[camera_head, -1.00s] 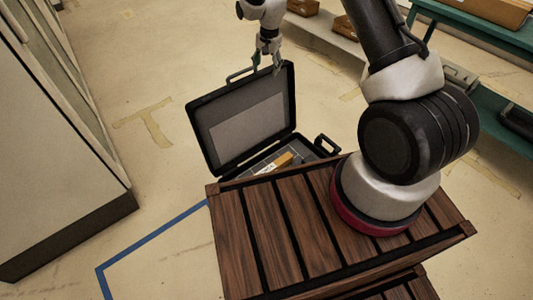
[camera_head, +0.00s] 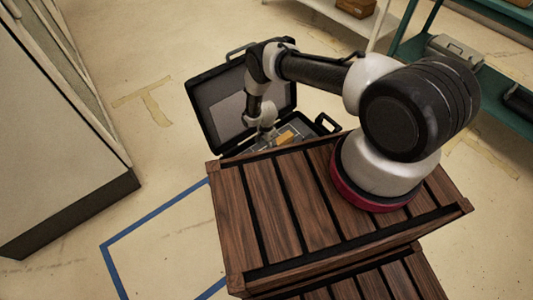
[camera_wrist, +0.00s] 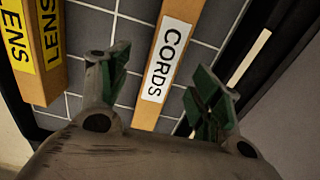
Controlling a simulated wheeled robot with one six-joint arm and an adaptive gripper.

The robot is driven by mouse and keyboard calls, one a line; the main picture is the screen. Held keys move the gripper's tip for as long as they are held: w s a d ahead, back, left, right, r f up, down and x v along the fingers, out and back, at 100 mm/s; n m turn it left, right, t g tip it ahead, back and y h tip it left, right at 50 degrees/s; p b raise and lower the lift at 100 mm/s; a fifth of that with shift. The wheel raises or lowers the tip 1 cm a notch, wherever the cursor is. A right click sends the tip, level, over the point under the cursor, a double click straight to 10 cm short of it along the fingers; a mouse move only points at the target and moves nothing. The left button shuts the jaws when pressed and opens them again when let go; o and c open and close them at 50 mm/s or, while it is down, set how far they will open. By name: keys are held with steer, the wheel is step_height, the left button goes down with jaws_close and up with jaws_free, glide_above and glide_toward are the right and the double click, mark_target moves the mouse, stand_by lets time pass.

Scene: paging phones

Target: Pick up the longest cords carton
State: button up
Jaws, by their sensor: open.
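In the wrist view a long orange-brown carton with a white label reading CORDS (camera_wrist: 167,62) lies on the grey gridded floor of the black case. My gripper (camera_wrist: 160,95) is open, its two green-padded fingers on either side of the cords carton, which runs up out of the picture. I cannot tell how far the fingers are above it. In the head view my gripper (camera_head: 266,132) is down at the open case (camera_head: 217,117), and an orange carton (camera_head: 286,138) shows beside it. Only one cords carton is readable, so lengths cannot be compared.
A carton with yellow LENS labels (camera_wrist: 42,45) lies left of the cords carton. The case's dark wall (camera_wrist: 262,50) is close on the right. A wooden slatted crate top (camera_head: 290,215) stands in front of the case. Green shelving (camera_head: 490,100) is at right.

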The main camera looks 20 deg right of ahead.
steer(key=shift+w+d+f, duration=0.1)
steer(key=shift+w+f, duration=0.05)
steer(key=shift+f, duration=1.2)
steer(key=shift+w+f, duration=0.1)
steer(key=shift+f, duration=1.25)
jaws_close()
steer(key=shift+r, duration=0.1)
